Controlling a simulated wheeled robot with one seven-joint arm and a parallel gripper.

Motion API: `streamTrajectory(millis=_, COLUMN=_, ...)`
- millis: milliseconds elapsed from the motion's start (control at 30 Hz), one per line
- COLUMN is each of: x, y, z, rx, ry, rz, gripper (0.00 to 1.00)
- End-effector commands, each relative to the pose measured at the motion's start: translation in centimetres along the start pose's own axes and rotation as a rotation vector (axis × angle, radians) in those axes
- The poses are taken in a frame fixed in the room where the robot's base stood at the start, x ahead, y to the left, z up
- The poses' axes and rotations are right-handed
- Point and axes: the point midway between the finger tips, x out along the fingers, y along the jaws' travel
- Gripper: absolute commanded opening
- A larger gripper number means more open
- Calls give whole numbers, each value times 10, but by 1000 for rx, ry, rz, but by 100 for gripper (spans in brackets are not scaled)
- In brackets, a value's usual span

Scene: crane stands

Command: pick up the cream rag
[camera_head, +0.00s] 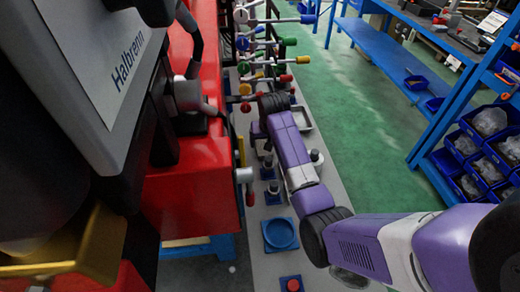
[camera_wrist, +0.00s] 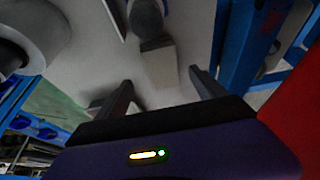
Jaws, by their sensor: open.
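No thing shows clearly as a cream rag in the head view. In the wrist view a pale beige, block-like shape (camera_wrist: 161,68) lies on the grey surface, ahead of and between my fingers; I cannot tell for sure that it is the rag. My gripper (camera_wrist: 160,93) is open, its two dark fingers apart with nothing held between them. The pale shape appears beyond the fingertips, and I cannot tell the gap. In the head view my purple arm reaches over the grey bench top, and its dark far end hides what lies beneath; the fingers are not clear there.
A dark grey cylinder (camera_wrist: 146,16) stands near the pale shape. The grey bench (camera_head: 262,264) carries a blue round dish (camera_head: 280,234) and a red knob on a blue base (camera_head: 292,284). A red machine (camera_head: 195,195) borders the left; coloured-knob rods (camera_head: 258,62) stand behind. Green floor (camera_head: 365,130) is open.

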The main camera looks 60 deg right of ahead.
Motion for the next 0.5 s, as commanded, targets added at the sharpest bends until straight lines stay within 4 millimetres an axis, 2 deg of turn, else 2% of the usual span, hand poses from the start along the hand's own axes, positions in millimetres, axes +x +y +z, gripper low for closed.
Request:
streamTrajectory(millis=333, x=41, y=-5, z=3, rx=-1, ry=0, rz=0, gripper=80)
streamTrajectory(millis=500, x=54, y=-6, z=3, rx=-2, ry=3, rz=-1, gripper=80)
